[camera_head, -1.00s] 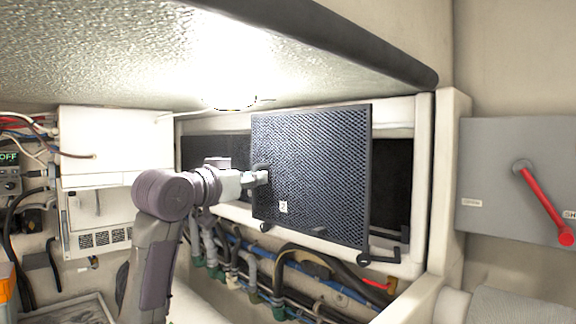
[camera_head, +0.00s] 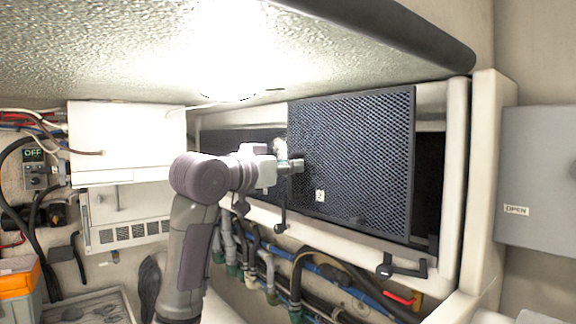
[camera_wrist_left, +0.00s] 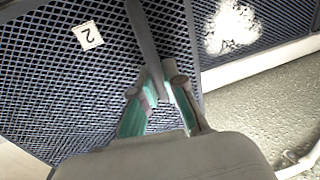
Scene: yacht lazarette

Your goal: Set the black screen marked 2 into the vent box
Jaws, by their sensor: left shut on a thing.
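The black screen marked 2 (camera_head: 352,150) is a square mesh panel in a dark frame, with a white tag low on its left part. It stands upright in front of the vent box (camera_head: 452,190), a long pale frame, and covers much of its right part. I cannot tell whether it touches the frame. My right gripper is not in view.
Another dark mesh screen (camera_head: 240,146) with a pale patch fills the vent box's left part. Black latches (camera_head: 400,268) sit along the lower rim. Hoses and pipes (camera_head: 300,275) run below. A low ceiling hangs above, and a grey panel (camera_head: 540,190) stands at right.

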